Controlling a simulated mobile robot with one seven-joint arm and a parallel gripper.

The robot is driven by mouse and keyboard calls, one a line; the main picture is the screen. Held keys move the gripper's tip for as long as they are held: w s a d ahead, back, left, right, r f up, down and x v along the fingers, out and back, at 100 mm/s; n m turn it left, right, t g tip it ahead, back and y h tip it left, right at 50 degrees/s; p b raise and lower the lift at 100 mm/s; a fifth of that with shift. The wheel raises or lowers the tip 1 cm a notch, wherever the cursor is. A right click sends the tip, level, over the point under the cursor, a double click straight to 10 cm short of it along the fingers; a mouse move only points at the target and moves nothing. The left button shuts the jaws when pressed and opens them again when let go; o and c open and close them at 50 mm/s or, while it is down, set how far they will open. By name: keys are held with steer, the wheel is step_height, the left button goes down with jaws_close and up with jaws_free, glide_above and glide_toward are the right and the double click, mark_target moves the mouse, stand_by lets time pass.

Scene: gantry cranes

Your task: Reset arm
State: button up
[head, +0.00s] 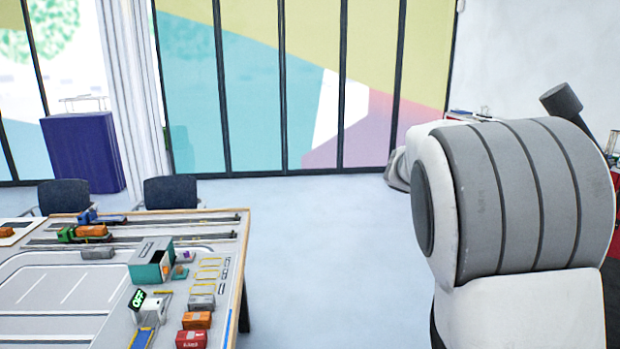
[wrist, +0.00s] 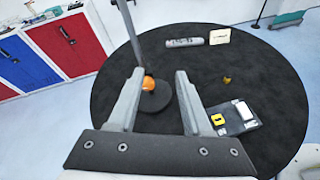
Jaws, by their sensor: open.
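My gripper (wrist: 160,74) shows in the wrist view with its two grey fingers spread apart. It is open and nothing is held between the fingers. Beyond the fingers is a round black mat (wrist: 255,85) on the floor. A small orange thing (wrist: 149,83) shows between the fingers, at a dark stand base. In the head view my arm (head: 530,200) fills the right side, with white and grey links. My gripper does not show in the head view.
A table with a model yard (head: 60,300) stands at lower left in the head view, with small containers and vehicles. Chairs (head: 171,192) stand behind it. Open floor (head: 330,240) lies between table and arm. Red and blue cabinets (wrist: 72,40) show in the wrist view.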

steer(key=s+a+f+m+t+y, duration=0.2)
steer(key=s+a+f+m+y, duration=0.1)
steer(key=s+a, duration=0.4)
steer(key=s+a+f+m+t+y, duration=0.2)
steer(key=s+a+f+m+y, duration=0.2)
steer(key=a, duration=0.5)
steer(key=s+a+f+m+t+y, duration=0.3)
steer(key=s+a+m+y, duration=0.4)
steer(key=s, duration=0.3)
steer(key=shift+s+a+f, duration=0.2)
steer(key=shift+a+f, duration=0.05)
steer(key=shift+a, duration=0.45)
